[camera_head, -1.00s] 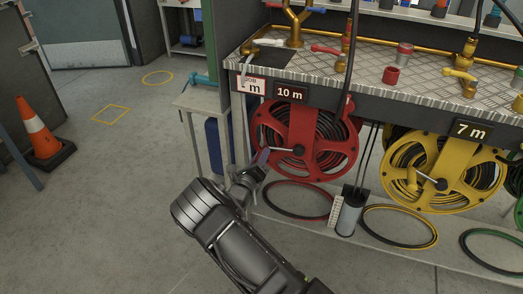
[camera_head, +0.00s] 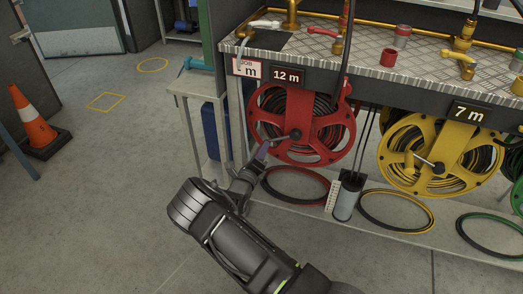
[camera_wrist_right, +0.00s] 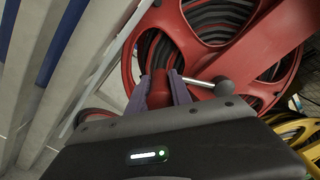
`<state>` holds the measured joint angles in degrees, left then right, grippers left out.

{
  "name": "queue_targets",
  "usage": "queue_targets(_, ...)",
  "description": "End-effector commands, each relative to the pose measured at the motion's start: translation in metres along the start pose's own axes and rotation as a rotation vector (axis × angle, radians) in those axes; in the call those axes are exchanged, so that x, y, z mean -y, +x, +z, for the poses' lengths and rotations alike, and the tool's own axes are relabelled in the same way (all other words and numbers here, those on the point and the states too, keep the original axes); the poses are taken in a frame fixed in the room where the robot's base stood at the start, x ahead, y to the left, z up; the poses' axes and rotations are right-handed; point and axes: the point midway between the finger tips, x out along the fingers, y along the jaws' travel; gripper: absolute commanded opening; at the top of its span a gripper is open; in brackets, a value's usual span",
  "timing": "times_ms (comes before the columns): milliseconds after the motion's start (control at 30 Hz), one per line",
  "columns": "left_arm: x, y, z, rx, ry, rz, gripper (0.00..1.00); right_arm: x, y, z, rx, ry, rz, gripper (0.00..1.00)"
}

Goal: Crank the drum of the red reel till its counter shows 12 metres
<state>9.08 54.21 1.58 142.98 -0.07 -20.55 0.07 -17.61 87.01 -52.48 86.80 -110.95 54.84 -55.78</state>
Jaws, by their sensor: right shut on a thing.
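The red reel (camera_head: 326,141) hangs under the bench, its dark hose wound on the drum. Its counter (camera_head: 286,76) reads 12 m. The crank arm runs left from the dark hub (camera_head: 295,135). My right gripper (camera_head: 264,150) is at the reel's lower left. In the right wrist view its two purple fingers are shut on the red crank handle (camera_wrist_right: 159,90), one on each side. The hub knob (camera_wrist_right: 222,86) shows to the right. A job card (camera_head: 246,68) left of the counter shows "m"; its number is covered. My left gripper is not in view.
A yellow reel (camera_head: 447,150) with a 7 m counter hangs to the right. Hose rings and a grey cylinder (camera_head: 347,196) are on the low shelf below. A bench leg and a blue container (camera_head: 214,145) stand close left of the reel. A cone (camera_head: 33,121) stands far left on open floor.

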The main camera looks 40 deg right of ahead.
Motion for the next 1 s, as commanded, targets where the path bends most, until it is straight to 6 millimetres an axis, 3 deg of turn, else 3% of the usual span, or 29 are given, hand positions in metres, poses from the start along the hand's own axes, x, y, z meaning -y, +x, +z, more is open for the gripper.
queue_targets(33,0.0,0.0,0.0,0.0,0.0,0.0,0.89,-0.002,-0.001,-0.001,-0.002,0.001,0.004,0.0)
queue_targets(67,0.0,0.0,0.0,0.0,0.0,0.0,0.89,-0.002,-0.001,-0.001,-0.002,0.001,0.004,0.26)
queue_targets(300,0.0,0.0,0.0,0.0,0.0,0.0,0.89,-0.001,-0.001,0.0,-0.001,0.0,0.002,0.46)
queue_targets(667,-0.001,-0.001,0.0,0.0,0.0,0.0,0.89,0.0,-0.004,0.0,0.0,0.0,0.002,0.47)
queue_targets(1000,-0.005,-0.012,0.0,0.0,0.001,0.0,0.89,0.0,-0.053,0.001,0.002,-0.002,0.003,0.47)
